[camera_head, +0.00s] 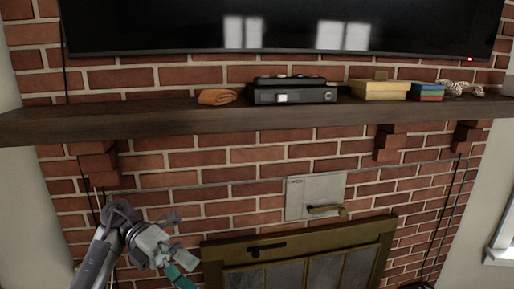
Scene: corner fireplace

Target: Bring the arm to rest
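My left arm comes in from the lower left, and its gripper (181,267) is in front of the brick wall, left of the fireplace doors. Its light grey body is tilted with the fingers pointing down and right. A teal piece (182,277) shows at the finger end; I cannot tell whether it is part of a finger or something held. How far the fingers are apart is unclear. My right gripper is not in view.
A dark wooden mantel (300,115) crosses above the arm. It bears an orange folded item (217,97), a black device (292,93), a yellow box (380,90) and small stacked boxes (428,91). Below are a metal panel (310,190) and brass-framed fireplace doors (300,252).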

